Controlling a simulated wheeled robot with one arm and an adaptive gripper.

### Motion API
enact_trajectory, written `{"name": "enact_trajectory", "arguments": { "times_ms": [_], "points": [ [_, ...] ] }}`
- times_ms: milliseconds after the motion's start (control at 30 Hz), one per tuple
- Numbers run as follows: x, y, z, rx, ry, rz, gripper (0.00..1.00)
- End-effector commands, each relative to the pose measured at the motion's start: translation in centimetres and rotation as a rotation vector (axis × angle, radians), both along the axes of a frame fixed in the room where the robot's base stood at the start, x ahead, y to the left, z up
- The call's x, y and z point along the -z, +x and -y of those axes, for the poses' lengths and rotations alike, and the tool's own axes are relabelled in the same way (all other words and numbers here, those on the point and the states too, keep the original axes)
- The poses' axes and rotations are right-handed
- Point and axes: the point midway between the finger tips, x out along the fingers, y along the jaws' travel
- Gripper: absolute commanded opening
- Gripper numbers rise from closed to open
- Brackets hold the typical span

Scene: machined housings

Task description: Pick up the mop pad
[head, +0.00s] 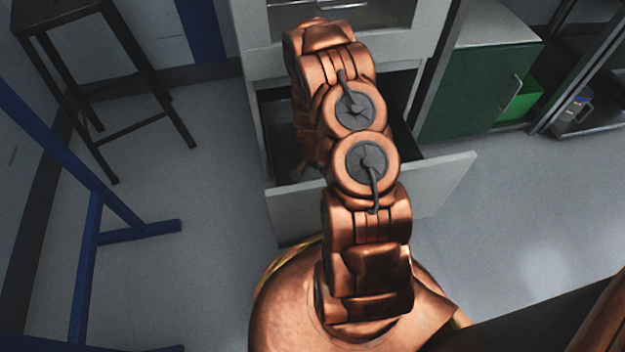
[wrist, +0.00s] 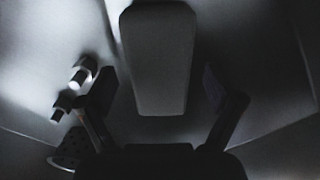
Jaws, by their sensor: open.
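The mop pad (wrist: 158,65) shows in the wrist view as a long grey slab with rounded corners, in the upper middle. My gripper (wrist: 157,88) is open, with one dark finger on each side of the pad's near end and a gap on both sides. I cannot tell how far the fingertips are above the pad. In the head view my arm reaches to the open drawer (head: 445,188) and hides the pad. My gripper is mostly hidden there too.
In the wrist view, small cylindrical parts (wrist: 82,72) and a perforated dark cup (wrist: 68,150) lie left of my gripper. The drawer walls surround this space. A green cabinet (head: 465,95) stands to the right, a black stool (head: 110,60) and blue frame (head: 95,205) to the left.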

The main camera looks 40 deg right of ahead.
Motion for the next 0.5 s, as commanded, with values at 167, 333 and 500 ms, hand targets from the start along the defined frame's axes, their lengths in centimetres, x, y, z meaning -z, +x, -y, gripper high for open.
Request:
{"name": "enact_trajectory", "arguments": {
  "times_ms": [167,333,500],
  "points": [
    [0.83,-0.03,-0.03,0.0,0.001,-0.001,0.92],
    [0.74,-0.01,-0.03,0.0,0.001,0.0,0.88],
    [0.74,0.0,-0.03,0.0,0.001,0.0,0.7]
  ]
}}
